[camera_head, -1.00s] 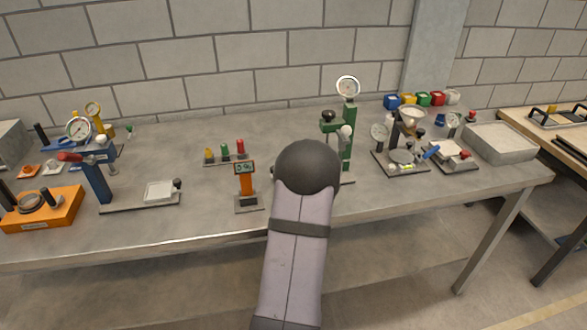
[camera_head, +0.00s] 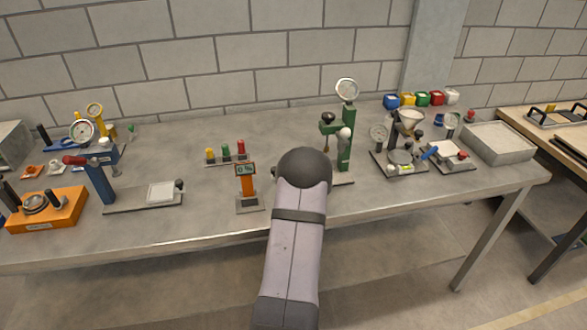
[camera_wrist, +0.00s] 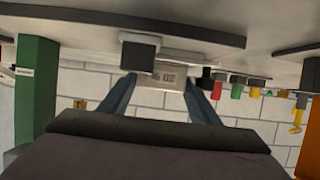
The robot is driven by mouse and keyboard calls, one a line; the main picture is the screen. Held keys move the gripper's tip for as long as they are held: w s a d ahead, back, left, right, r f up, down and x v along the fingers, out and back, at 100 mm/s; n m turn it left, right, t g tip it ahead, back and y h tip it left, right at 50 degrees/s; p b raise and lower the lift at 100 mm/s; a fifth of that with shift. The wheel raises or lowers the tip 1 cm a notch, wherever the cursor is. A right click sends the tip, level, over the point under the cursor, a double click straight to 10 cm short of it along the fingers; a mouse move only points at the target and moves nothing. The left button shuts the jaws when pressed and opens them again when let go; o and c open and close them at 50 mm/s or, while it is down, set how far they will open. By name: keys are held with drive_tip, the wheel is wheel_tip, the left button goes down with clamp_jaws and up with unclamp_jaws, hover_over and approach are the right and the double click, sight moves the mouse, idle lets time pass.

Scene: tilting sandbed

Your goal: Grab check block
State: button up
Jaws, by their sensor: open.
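In the wrist view, which looks upside down, a pale grey block (camera_wrist: 170,76) with dark upside-down marking shows between the fingertips; it appears to be the check block. My gripper (camera_wrist: 160,84) is open, with one blue-grey finger on each side of the block in the picture. A gap shows on each side, and I cannot tell whether the fingertips reach as far as the block. In the head view my arm hides the gripper and the block.
A green gauge stand (camera_head: 345,140) is just right of my arm. A small orange display post (camera_head: 246,190) is just left, with red, green and yellow pegs (camera_head: 227,152) behind. A blue press (camera_head: 99,178) stands further left.

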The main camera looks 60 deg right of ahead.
drive_tip(key=shift+c, duration=0.7)
drive_tip(key=c, duration=0.9)
drive_tip(key=shift+r, duration=0.1)
wheel_tip(320, 180, up, 10)
drive_tip(key=shift+b, duration=0.35)
